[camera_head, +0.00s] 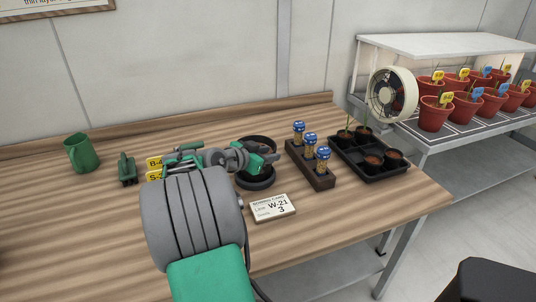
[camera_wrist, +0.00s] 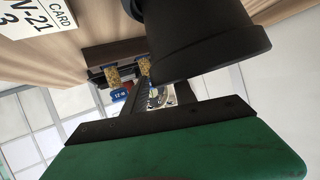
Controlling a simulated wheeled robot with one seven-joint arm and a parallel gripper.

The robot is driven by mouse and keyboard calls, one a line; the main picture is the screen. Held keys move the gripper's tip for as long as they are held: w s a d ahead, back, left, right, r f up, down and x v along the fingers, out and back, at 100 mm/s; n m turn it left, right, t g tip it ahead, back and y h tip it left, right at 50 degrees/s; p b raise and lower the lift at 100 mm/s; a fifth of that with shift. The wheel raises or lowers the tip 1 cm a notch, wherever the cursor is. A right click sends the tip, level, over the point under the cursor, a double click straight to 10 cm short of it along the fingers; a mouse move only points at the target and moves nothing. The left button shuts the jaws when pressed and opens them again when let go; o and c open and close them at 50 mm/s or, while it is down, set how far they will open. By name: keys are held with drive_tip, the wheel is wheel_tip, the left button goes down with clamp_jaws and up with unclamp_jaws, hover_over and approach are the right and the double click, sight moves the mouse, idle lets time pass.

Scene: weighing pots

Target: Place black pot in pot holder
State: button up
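A black pot (camera_wrist: 205,40) fills the upper right of the wrist view, with its wide rim close to my gripper. In the head view, my gripper (camera_head: 266,160) is over the middle of the table, among round black shapes. A dark curved rim (camera_head: 257,140) shows behind it and a round black piece (camera_head: 257,183) in front. My arm covers part of them, so I cannot tell which is the pot and which a holder. A black tray with square cells (camera_head: 372,170) holds small pots, two with seedlings. Whether my fingers touch the black pot is hidden.
A wooden rack (camera_head: 309,170) with blue-capped bottles stands right of my gripper. A white card (camera_head: 272,207) stands in front. A green mug (camera_head: 81,153) and yellow labels (camera_head: 154,163) are to the left. A fan (camera_head: 392,95) and red pots (camera_head: 435,113) are on the right shelf.

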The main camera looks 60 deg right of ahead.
drive_tip(key=v, duration=1.2)
